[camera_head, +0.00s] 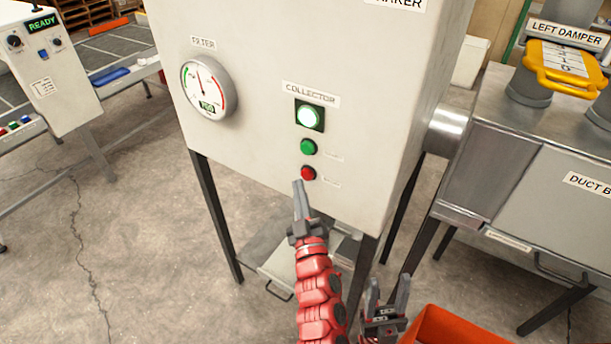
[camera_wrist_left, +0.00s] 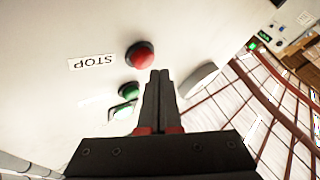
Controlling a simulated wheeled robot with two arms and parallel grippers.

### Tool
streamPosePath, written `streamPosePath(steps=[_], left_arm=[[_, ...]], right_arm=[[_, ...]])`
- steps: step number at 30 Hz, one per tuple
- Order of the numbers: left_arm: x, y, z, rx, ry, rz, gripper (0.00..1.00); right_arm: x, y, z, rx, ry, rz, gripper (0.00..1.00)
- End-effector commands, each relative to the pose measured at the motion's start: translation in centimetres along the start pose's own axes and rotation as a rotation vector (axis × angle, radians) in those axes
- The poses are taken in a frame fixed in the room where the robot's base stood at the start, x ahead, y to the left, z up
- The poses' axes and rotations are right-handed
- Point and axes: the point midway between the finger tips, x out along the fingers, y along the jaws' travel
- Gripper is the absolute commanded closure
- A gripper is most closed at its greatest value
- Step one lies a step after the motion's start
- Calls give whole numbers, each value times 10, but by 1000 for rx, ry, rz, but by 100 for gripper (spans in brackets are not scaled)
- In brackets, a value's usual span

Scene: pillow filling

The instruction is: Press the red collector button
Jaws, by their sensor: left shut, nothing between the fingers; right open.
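The red collector button (camera_head: 308,173) is the lowest control on the front of the white collector cabinet (camera_head: 262,130). A green button (camera_head: 308,147) and a lit green lamp (camera_head: 309,116) sit above it. My left gripper (camera_head: 299,184) is shut and empty, its tips just below and left of the red button in the head view. In the left wrist view the red button (camera_wrist_left: 140,57) shows beside a STOP label, ahead of the shut fingertips (camera_wrist_left: 159,73); I cannot tell whether they touch the panel. My right gripper (camera_head: 388,294) is open and empty, low in the head view.
A round filter gauge (camera_head: 208,89) juts from the cabinet left of the buttons. An orange bin (camera_head: 452,328) is at the bottom right. A metal duct box (camera_head: 520,180) stands at the right, with a yellow-handled damper (camera_head: 566,66). Open concrete floor lies at the left.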

Motion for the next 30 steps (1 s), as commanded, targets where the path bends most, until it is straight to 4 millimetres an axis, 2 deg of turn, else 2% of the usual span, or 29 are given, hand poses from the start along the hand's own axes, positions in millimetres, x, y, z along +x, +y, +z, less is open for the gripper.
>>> streamPosePath(steps=[30], left_arm=[[6, 5, 4, 0, 0, 0, 100]], right_arm=[[-5, 0, 1, 0, 0, 0, 50]])
